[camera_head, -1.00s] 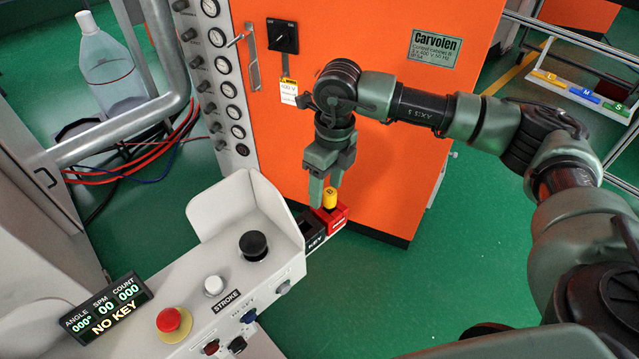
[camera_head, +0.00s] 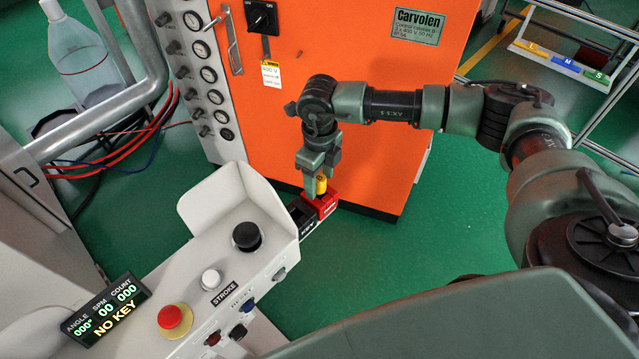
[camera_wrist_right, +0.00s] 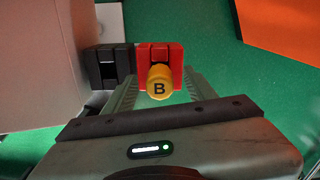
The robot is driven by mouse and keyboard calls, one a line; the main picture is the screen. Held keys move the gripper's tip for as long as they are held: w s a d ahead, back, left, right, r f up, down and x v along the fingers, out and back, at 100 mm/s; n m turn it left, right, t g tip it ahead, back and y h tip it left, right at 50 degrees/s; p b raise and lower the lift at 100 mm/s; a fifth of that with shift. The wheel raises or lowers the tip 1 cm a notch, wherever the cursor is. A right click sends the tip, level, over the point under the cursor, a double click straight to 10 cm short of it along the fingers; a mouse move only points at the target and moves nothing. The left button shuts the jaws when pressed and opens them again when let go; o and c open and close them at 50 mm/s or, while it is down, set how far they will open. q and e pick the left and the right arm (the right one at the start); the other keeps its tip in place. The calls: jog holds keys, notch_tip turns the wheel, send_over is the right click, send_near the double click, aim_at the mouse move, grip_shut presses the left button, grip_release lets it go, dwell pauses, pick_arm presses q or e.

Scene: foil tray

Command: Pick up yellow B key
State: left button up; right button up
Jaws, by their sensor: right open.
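The yellow B key (camera_head: 321,185) stands in a red holder (camera_head: 327,204) at the right side of the press console. In the right wrist view the key (camera_wrist_right: 159,84) shows its round top with a black B, in front of the red holder (camera_wrist_right: 161,52). My right gripper (camera_head: 318,186) is open, pointing down, with its fingers around or beside the key; I cannot tell whether they touch it. In the right wrist view the fingers lie on either side of the key. My left gripper is not in view.
A black holder marked KEY (camera_head: 303,217) sits left of the red one and looks empty. The white console (camera_head: 205,265) carries a red button (camera_head: 174,320) and a display reading NO KEY (camera_head: 107,309). An orange cabinet (camera_head: 370,60) stands close behind my right arm.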

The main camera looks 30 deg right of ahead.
grip_shut()
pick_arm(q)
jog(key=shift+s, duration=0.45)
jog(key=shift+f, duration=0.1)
pick_arm(e)
jog(key=shift+r, duration=0.1)
